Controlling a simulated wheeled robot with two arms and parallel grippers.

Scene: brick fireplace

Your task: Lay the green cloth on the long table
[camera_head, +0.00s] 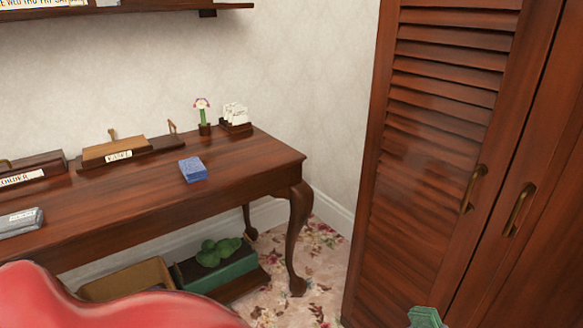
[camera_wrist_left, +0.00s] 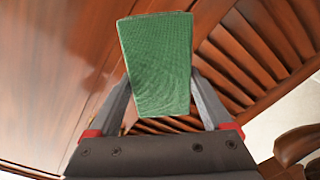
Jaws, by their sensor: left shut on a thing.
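The green cloth (camera_wrist_left: 157,62) is a folded, textured block in the left wrist view. My left gripper (camera_wrist_left: 160,78) is shut on it, one grey finger at each side. The cloth (camera_head: 425,317) also shows at the bottom edge of the head view, in front of the louvred cabinet and apart from the table. The long table (camera_head: 130,205) is dark polished wood with curved legs, along the wall at left in the head view. My right gripper is not in view.
On the table are a blue block (camera_head: 193,169), a grey item (camera_head: 20,222), wooden desk trays (camera_head: 115,150), a flower (camera_head: 203,112) and a card holder (camera_head: 236,118). A red rounded surface (camera_head: 100,300) stands in front. The louvred cabinet (camera_head: 440,130) is at right.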

